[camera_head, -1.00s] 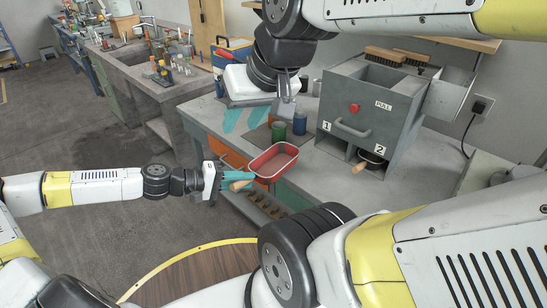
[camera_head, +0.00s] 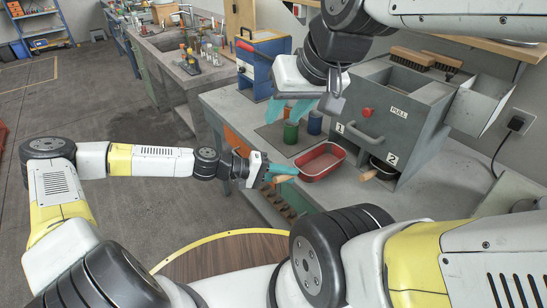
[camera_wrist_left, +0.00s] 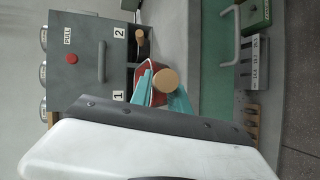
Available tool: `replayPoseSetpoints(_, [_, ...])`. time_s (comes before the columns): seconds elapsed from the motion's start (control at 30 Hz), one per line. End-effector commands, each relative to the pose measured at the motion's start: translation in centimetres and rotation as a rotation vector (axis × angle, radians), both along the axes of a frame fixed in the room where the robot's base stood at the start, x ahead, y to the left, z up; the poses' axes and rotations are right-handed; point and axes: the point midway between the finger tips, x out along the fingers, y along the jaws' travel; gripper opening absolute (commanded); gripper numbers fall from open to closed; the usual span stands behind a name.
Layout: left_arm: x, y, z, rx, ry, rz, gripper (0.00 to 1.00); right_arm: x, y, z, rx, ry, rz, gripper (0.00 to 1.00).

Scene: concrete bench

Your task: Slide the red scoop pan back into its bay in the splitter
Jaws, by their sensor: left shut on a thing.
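The red scoop pan (camera_head: 322,168) is over the bench top, in front of the grey splitter (camera_head: 372,98). My left gripper (camera_head: 282,174) is shut on the pan's wooden handle, whose round end (camera_wrist_left: 166,80) shows between the teal fingers in the left wrist view. The pan looks level; I cannot tell whether it touches the bench. The bay under label 1 is partly hidden behind the pan. The bay under label 2 holds another pan with a wooden handle (camera_head: 369,175). My right gripper (camera_head: 290,109) is open and empty above the bench, left of the splitter.
A green jar (camera_head: 291,133) and a blue jar (camera_head: 315,123) stand behind the red pan. Bench top (camera_head: 425,190) is clear at the front right.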

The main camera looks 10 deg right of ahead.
Motion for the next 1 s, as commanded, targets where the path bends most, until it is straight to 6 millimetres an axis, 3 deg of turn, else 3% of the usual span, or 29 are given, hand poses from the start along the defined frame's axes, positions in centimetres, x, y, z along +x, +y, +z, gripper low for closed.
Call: replayPoseSetpoints(1.0, [2.4, -5.6, -0.7, -0.001, -0.001, -0.001, 0.0, 0.0, 0.0, 0.0, 0.0, 0.0, 0.0, 0.36])
